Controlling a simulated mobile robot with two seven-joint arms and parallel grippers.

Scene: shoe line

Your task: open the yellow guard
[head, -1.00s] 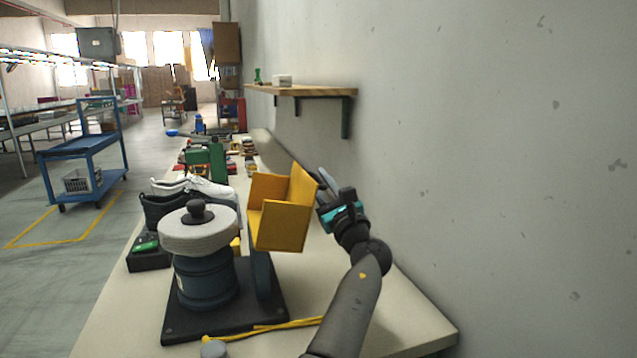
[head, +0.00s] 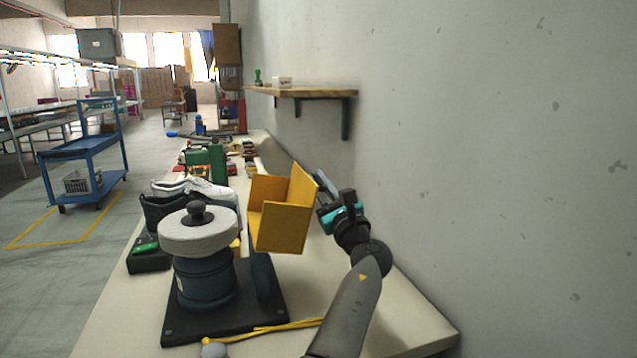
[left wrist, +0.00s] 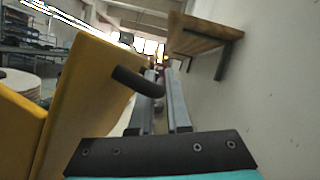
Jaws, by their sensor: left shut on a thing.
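The yellow guard (head: 282,220) is an angled, open-sided box on a dark post, to the right of the round pale wheel (head: 199,236) and apart from the wheel's top. My left gripper (head: 324,186) is at the guard's right side, by the wall. In the left wrist view the yellow guard (left wrist: 85,85) fills the left, and its black handle (left wrist: 138,81) reaches to the fingers. The left gripper (left wrist: 163,80) is shut on this handle; the exact contact is partly hidden. My right gripper is not in view.
The wheel stands on a blue drum (head: 203,285) and black base (head: 180,325). Shoes (head: 195,188) and a green thing (head: 217,163) are behind it. A wooden shelf (head: 310,92) juts from the wall. A yellow cable (head: 265,329) lies in front. Bench at right front is clear.

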